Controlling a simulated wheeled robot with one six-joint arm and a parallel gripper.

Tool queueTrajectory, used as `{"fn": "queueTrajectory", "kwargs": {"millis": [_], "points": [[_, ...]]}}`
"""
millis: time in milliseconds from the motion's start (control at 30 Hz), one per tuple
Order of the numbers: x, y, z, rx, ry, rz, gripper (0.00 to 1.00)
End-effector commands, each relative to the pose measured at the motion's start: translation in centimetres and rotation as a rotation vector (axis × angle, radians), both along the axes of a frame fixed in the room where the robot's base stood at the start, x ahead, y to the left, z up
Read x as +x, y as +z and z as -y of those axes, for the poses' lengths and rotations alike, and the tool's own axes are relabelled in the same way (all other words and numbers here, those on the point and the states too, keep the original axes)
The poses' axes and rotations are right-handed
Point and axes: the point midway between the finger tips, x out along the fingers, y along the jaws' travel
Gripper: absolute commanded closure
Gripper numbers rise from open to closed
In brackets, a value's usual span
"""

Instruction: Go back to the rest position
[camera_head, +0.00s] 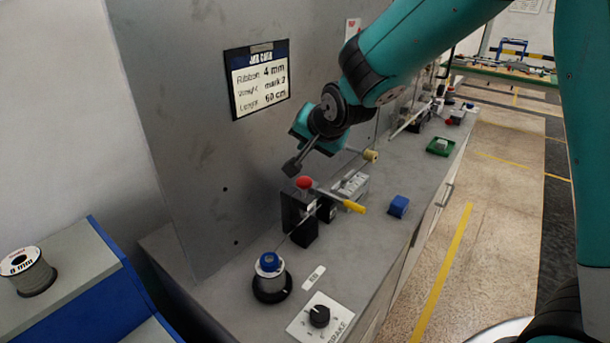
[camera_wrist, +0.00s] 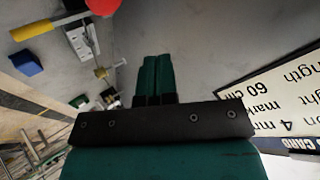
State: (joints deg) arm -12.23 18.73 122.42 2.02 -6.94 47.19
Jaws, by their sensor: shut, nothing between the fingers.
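My gripper (camera_head: 291,168) hangs above the grey bench, beside the upright metal panel and just up and left of a red ball knob (camera_head: 304,183). In the wrist view the two green fingers of my gripper (camera_wrist: 154,62) lie together, shut, with nothing between them. The red knob also shows at the top of the wrist view (camera_wrist: 103,6). It stands by a black block (camera_head: 298,222) on the bench. The gripper looks clear of the knob and the panel, though the exact gap cannot be told.
A yellow-handled lever (camera_head: 353,206), a blue block (camera_head: 398,206) and a brake dial (camera_head: 319,316) are on the bench. A blue-topped spool (camera_head: 269,263) stands at the front. A job card (camera_head: 258,79) hangs on the panel. The floor (camera_head: 480,220) right of the bench is open.

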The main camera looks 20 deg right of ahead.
Motion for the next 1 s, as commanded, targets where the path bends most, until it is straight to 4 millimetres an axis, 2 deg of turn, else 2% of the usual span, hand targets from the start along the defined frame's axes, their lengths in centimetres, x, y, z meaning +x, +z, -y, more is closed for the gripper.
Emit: {"fn": "queueTrajectory", "kwargs": {"millis": [433,567,667,767,800,900,1000], "points": [[0.0,-0.1,0.0,0.0,0.001,-0.001,1.0],[-1.8,0.5,-0.6,-0.018,0.059,-0.036,1.0],[-5.8,1.4,-2.0,-0.059,0.204,-0.11,1.0],[-11.8,2.4,-3.6,-0.116,0.427,-0.202,1.0],[-14.4,2.8,-4.1,-0.139,0.525,-0.234,1.0],[-20.6,3.4,-4.9,-0.193,0.767,-0.299,1.0],[-25.7,3.8,-5.2,-0.237,0.977,-0.338,1.0]]}}
